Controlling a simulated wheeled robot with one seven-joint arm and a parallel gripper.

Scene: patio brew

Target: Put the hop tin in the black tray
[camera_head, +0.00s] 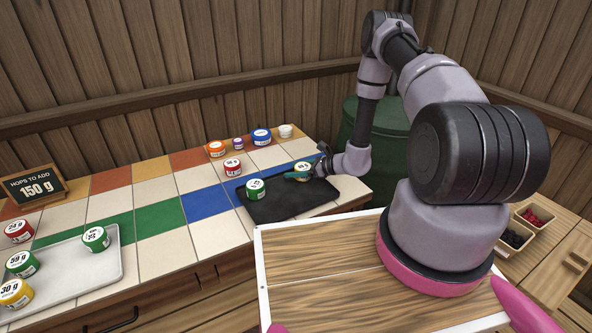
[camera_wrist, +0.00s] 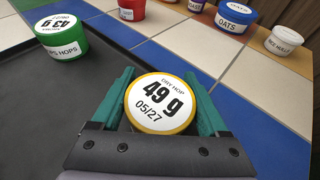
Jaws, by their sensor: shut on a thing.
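My gripper (camera_wrist: 162,105) is shut on a round hop tin (camera_wrist: 160,104) with a yellow rim and a white lid reading 49 g. In the head view the held tin (camera_head: 302,166) is at the far right edge of the black tray (camera_head: 290,204). I cannot tell whether it touches the tray. A green hop tin (camera_head: 256,188) stands in the tray to the left; the wrist view shows the same green tin (camera_wrist: 62,36) with a lid reading 43 g.
A light metal tray (camera_head: 70,279) at left holds several tins. A 150 g sign (camera_head: 36,185) stands behind it. A red tin (camera_head: 232,167) is on the tiles, and several tins, one blue (camera_head: 261,137), line the back. The tray's middle is clear.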

